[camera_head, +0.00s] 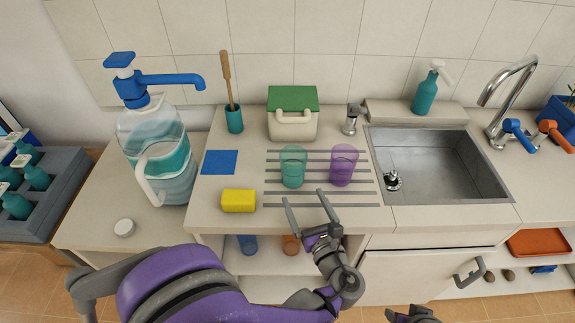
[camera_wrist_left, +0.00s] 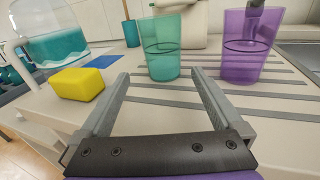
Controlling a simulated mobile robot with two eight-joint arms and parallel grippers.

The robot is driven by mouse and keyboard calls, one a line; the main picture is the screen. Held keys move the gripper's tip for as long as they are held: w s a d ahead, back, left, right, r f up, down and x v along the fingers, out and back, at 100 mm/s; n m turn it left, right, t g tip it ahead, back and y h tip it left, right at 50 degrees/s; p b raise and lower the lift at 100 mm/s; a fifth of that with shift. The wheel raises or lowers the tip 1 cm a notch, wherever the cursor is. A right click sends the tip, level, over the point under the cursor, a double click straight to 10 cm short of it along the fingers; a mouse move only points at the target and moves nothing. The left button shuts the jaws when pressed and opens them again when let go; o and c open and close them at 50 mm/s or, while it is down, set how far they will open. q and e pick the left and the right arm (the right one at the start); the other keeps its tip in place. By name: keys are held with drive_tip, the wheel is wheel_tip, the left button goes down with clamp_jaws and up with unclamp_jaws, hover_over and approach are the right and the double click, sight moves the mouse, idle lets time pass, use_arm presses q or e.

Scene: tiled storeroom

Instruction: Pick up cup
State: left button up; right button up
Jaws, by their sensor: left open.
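A teal see-through cup (camera_head: 293,167) and a purple see-through cup (camera_head: 342,165) stand upright side by side on the grey slats of the counter. In the left wrist view the teal cup (camera_wrist_left: 163,48) is straight ahead and the purple cup (camera_wrist_left: 248,45) is to its right. My left gripper (camera_head: 305,198) is open and empty at the counter's front edge, in front of the cups and apart from them. Its two fingers (camera_wrist_left: 160,73) point toward the teal cup. A dark part of my right gripper (camera_head: 412,315) shows at the bottom edge; its jaws are unclear.
A yellow sponge (camera_head: 238,201) lies left of the gripper. A green-lidded box (camera_head: 292,124) stands behind the cups, and a sink (camera_head: 435,165) is to the right. A large pump jug (camera_head: 158,150) stands left. A blue cup (camera_head: 247,244) and an orange cup (camera_head: 291,244) are on the shelf below.

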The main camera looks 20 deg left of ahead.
sight(297, 178)
use_arm(q)
drive_tip(key=x, duration=0.4)
drive_tip(key=shift+d+r+p, duration=0.15)
drive_tip(key=shift+r+p, duration=0.1)
drive_tip(key=shift+p, duration=0.05)
drive_tip(key=x, duration=0.6)
drive_tip(key=shift+w+p, duration=0.25)
drive_tip(key=shift+p, duration=0.05)
drive_tip(key=shift+c, duration=0.2)
drive_tip(key=c, duration=1.2)
drive_tip(key=shift+r, duration=0.15)
drive_tip(key=shift+c, duration=0.2)
wheel_tip(297, 178, up, 10)
drive_tip(key=p, duration=0.1)
drive_tip(key=shift+f, duration=0.25)
